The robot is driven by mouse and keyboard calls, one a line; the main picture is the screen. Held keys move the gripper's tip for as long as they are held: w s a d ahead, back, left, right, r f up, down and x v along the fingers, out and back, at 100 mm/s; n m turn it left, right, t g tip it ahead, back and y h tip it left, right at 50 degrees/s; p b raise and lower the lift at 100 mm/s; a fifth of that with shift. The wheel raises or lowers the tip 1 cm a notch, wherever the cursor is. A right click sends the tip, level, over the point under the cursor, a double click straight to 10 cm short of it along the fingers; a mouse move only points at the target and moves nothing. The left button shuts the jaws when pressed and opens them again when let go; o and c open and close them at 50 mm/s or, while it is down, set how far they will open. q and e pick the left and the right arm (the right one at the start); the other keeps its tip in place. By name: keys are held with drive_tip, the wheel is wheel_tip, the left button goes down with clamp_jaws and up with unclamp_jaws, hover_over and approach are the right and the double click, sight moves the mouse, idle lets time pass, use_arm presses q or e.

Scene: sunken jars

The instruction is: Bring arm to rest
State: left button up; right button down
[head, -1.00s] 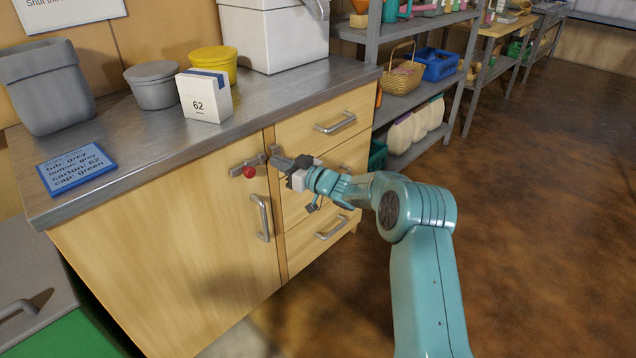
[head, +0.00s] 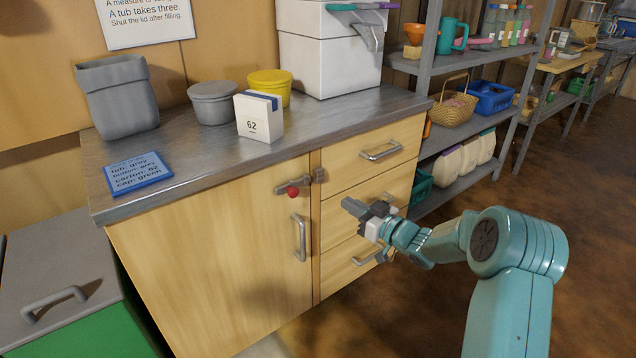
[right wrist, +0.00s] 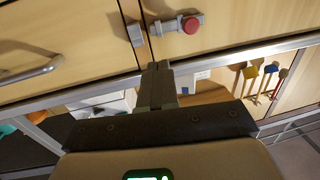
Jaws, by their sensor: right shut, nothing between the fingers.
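My right arm (head: 505,270) comes in from the lower right, teal, reaching toward the wooden cabinet. My right gripper (head: 352,206) is shut and empty, in front of the drawer side of the cabinet, apart from the latch. In the right wrist view the shut fingers (right wrist: 159,80) stand before the cabinet front. The latch with a red knob (head: 293,192) sits at the top of the cabinet door beside the drawers; the red knob (right wrist: 191,25) also shows in the right wrist view. The cabinet door (head: 210,250) looks shut. My left gripper is not in view.
On the counter (head: 190,166) stand a grey bin (head: 118,98), a grey tub (head: 213,104), a yellow tub (head: 270,86), a carton marked 62 (head: 258,118), a white box (head: 325,60) and a blue card (head: 138,174). A shelf rack (head: 425,70) stands right. Open floor lies at the right.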

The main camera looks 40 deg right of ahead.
drive_tip(key=w+a+f+g+y, duration=0.1)
drive_tip(key=w+a+f+y, duration=0.15)
drive_tip(key=a, duration=0.65)
drive_tip(key=w+a+f+g+y, duration=0.1)
drive_tip(key=a+f, duration=0.3)
drive_tip(key=a, duration=0.4)
drive_tip(key=s+a+f+m+g, duration=0.2)
drive_tip(key=s+a+f+g, duration=0.1)
drive_tip(key=a+f, duration=0.65)
drive_tip(key=s+a+f+m+g+h, duration=0.2)
drive_tip(key=s+a+f+g, duration=0.5)
drive_tip(key=s+f, duration=0.5)
drive_tip(key=s+a+f+g, duration=0.1)
drive_tip(key=s+g, duration=0.2)
drive_tip(key=s, duration=0.6)
drive_tip(key=s+f+g, duration=0.2)
drive_tip(key=s, duration=0.7)
wheel_tip(320, 180, up, 22)
drive_tip(key=p, duration=2.2)
drive_tip(key=shift+w+a+h, duration=0.2)
drive_tip(key=shift+w+h, duration=0.1)
drive_tip(key=shift+h, duration=0.05)
